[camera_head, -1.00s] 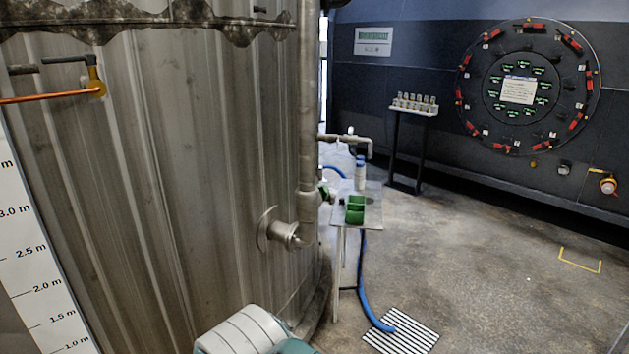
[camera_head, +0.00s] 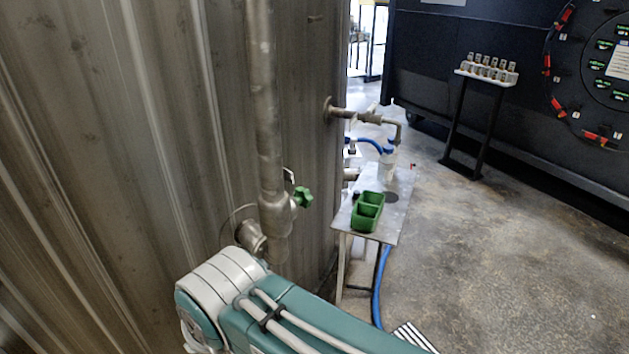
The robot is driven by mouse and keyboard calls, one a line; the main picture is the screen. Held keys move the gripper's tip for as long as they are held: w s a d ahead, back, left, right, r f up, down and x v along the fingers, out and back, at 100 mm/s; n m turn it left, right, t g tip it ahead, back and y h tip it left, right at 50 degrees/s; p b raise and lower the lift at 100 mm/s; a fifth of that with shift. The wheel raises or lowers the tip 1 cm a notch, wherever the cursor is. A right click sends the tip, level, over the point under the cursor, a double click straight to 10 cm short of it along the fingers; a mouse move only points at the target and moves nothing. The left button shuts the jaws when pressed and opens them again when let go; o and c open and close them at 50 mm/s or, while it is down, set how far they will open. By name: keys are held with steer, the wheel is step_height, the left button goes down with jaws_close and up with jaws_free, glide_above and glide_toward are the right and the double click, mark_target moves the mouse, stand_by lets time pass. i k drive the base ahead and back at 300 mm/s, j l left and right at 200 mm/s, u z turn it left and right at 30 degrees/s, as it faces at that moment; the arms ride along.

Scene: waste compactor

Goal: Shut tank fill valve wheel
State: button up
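A small green valve wheel (camera_head: 302,197) sits on the valve body of a vertical grey pipe (camera_head: 266,110) that runs down the side of a large ribbed metal tank (camera_head: 160,130). It lies near the middle of the head view, just above my arm. My teal and white arm fills the bottom centre, below the wheel and apart from it in the picture. My gripper is not visible in this view. The pipe's lower end meets a flanged fitting (camera_head: 250,238) on the tank, partly hidden behind my arm.
A small metal table (camera_head: 343,221) with a green tray (camera_head: 367,212) and a white bottle (camera_head: 387,165) stands right of the valve. A blue hose (camera_head: 379,290) runs to the floor. A black stand (camera_head: 462,125) is farther back. Floor at right is clear.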

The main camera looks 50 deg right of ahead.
mark_target(304, 195)
steer(key=l+u, duration=0.1)
steer(key=l, duration=0.35)
steer(key=k+l+u, duration=0.15)
steer(key=l, duration=0.25)
steer(key=l+u, duration=0.1)
steer(key=l, duration=0.35)
steer(key=k+l+u, duration=0.15)
steer(key=l, duration=0.25)
steer(key=k+l+u, duration=0.1)
steer(key=l, duration=0.3)
steer(key=l+u, duration=0.1)
steer(key=l, duration=0.55)
steer(key=k+l+u, duration=0.1)
steer(key=l, duration=0.55)
steer(key=j+z, duration=0.25)
steer(key=z, duration=0.15)
steer(key=k+j+z, duration=0.15)
steer(key=z, duration=0.25)
